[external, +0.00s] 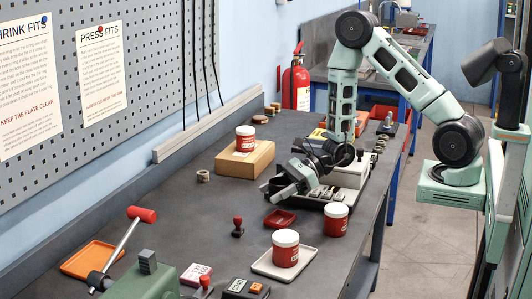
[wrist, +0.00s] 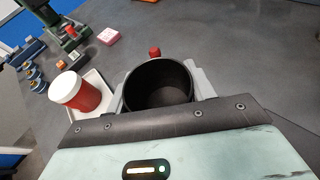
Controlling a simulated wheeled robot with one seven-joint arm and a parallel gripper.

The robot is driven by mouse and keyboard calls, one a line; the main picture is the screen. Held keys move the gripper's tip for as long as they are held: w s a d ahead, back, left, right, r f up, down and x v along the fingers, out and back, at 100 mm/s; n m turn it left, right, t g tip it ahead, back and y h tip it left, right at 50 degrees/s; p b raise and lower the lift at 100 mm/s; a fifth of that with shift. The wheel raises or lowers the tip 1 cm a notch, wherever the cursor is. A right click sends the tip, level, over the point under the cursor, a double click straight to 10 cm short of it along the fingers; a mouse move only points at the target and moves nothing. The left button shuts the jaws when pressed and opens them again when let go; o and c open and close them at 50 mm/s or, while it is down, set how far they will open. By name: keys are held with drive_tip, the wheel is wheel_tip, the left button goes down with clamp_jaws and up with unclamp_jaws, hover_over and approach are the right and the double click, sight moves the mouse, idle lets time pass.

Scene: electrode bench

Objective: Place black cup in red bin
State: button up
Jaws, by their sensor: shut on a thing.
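A black cup (wrist: 158,88) stands open end toward the camera in the wrist view, between my gripper's grey fingers. My gripper (external: 284,188) is shut on it over the bench; in the external view the cup cannot be told from the dark parts around the gripper. A red bin (external: 384,111) shows at the far right of the bench, partly hidden behind my arm. A small shallow red dish (external: 280,220) lies on the bench in front of my gripper.
A red jar (external: 285,250) stands on a white tray (external: 299,269); another jar (external: 336,220) stands behind it. A red-handled stamp (external: 238,227) stands left. A wooden block (external: 262,161) bears a jar (external: 245,139). An orange tray (external: 91,258) and green press (external: 148,283) are in front.

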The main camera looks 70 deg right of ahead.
wheel_tip(320, 180, down, 4)
drive_tip(key=shift+f+p, duration=0.1)
drive_tip(key=shift+p, duration=0.2)
drive_tip(key=shift+f+b, duration=0.35)
drive_tip(key=shift+b, duration=0.15)
drive_tip(key=shift+f, duration=0.25)
drive_tip(key=o, duration=0.9)
drive_tip(key=shift+o, duration=0.2)
drive_tip(key=shift+r, duration=0.1)
